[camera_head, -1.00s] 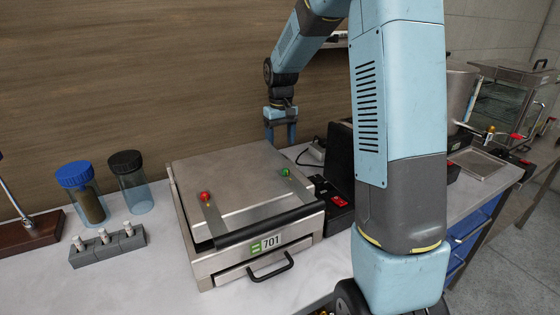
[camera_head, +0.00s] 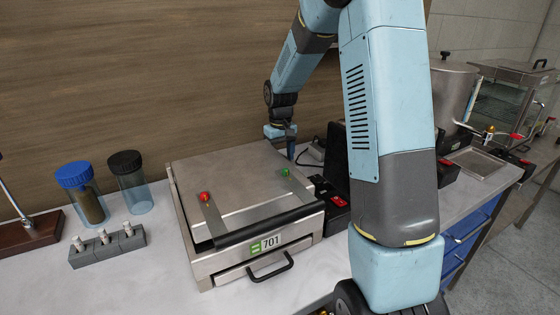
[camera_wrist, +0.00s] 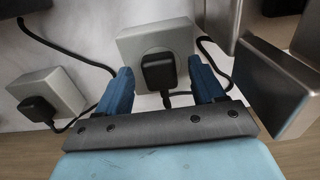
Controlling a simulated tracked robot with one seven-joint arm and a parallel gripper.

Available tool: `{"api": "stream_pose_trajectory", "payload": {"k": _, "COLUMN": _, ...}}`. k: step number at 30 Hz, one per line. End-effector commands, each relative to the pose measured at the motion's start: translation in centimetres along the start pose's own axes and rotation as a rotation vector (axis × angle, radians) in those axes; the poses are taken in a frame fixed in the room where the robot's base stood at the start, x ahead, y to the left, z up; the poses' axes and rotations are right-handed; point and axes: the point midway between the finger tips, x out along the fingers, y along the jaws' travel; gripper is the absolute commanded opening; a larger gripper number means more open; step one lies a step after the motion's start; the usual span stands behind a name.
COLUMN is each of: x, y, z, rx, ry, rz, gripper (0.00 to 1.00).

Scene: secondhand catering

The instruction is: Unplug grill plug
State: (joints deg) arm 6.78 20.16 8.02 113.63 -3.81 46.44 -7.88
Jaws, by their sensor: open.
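In the wrist view a black plug (camera_wrist: 158,72) sits in a grey square socket block (camera_wrist: 185,37), with a black cable leading from it. My gripper (camera_wrist: 163,84) is open, with one blue finger on either side of this plug; I cannot tell whether they touch it. In the head view my gripper (camera_head: 291,155) points down behind the grill (camera_head: 235,175), a metal box marked 701. The grill hides the plug and socket there. A metal body at the right of the wrist view looks like part of the grill (camera_wrist: 275,85).
A second socket block (camera_wrist: 62,92) with a black plug (camera_wrist: 36,108) is at the left in the wrist view. A black device with red switches (camera_head: 340,200) stands right of the grill. Jars (camera_head: 131,182) and a grey rack (camera_head: 107,246) stand to its left.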

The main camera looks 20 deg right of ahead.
Motion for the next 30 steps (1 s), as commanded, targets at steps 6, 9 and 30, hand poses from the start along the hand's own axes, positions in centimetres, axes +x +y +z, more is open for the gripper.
{"api": "stream_pose_trajectory", "payload": {"k": 6, "x": -0.01, "y": -0.03, "z": 0.0, "rx": 0.0, "ry": 0.0, "rz": 0.0, "gripper": 0.68}}
{"api": "stream_pose_trajectory", "payload": {"k": 9, "x": -0.01, "y": -0.05, "z": 0.0, "rx": 0.0, "ry": 0.0, "rz": 0.0, "gripper": 0.68}}
{"api": "stream_pose_trajectory", "payload": {"k": 30, "x": -0.02, "y": -0.06, "z": 0.0, "rx": -0.001, "ry": 0.0, "rz": 0.0, "gripper": 0.47}}
